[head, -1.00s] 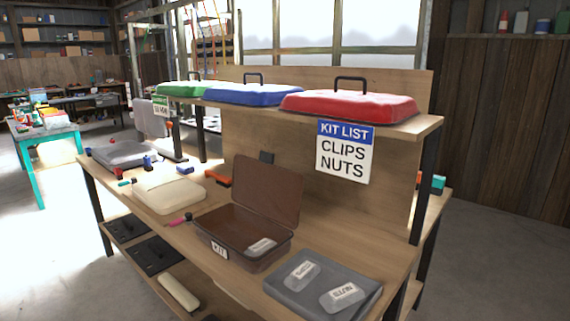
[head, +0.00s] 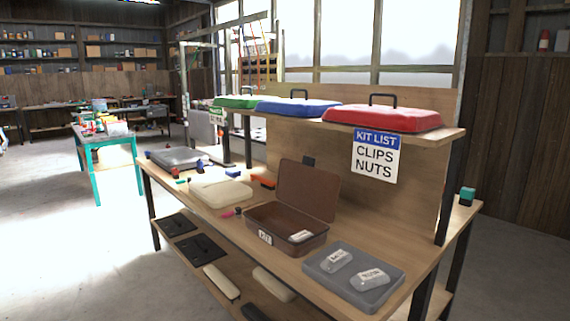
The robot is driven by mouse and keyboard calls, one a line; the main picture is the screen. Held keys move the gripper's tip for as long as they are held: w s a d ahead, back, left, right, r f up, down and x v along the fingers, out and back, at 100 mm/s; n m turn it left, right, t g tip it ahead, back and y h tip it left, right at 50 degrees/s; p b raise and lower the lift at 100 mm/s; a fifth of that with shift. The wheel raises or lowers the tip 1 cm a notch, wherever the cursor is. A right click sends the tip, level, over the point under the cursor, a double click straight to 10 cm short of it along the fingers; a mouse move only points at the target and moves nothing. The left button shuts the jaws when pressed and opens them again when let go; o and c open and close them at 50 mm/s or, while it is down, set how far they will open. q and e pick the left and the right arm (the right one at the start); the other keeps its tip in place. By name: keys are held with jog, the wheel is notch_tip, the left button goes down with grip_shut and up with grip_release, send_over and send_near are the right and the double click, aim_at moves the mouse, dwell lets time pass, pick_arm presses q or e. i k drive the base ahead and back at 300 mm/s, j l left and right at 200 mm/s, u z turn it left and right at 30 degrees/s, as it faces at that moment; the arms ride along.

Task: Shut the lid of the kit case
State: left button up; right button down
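The brown kit case (head: 282,240) stands on the wooden workbench, with a small "KIT" label on its front. Its brown lid (head: 308,190) is open and stands up at the back of the case. A pale labelled packet (head: 301,236) lies inside the case at the right. To the right of the case, a grey tray (head: 325,287) holds two pale labelled packets. A sign (head: 375,156) above reads "KIT LIST CLIPS NUTS". Neither of my grippers shows in the head view.
A shelf above the bench (head: 400,212) carries red (head: 382,118), blue (head: 298,108) and green lids. A cream pad (head: 220,193) and small tools lie left of the case. Open floor (head: 100,255) lies at the left, with a teal table (head: 103,140) beyond.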

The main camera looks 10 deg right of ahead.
aim_at(315, 191)
jog(key=u, duration=1.25)
jog(key=l+u, duration=0.2)
jog(key=k+l+u, duration=0.15)
jog(key=l, duration=0.25)
jog(key=k+l, duration=0.1)
jog(key=l, duration=0.3)
jog(key=k+l, duration=0.1)
jog(key=l, duration=0.25)
jog(key=k+l, duration=0.1)
jog(key=l, duration=0.3)
jog(key=k+l, duration=0.1)
jog(key=l, duration=0.25)
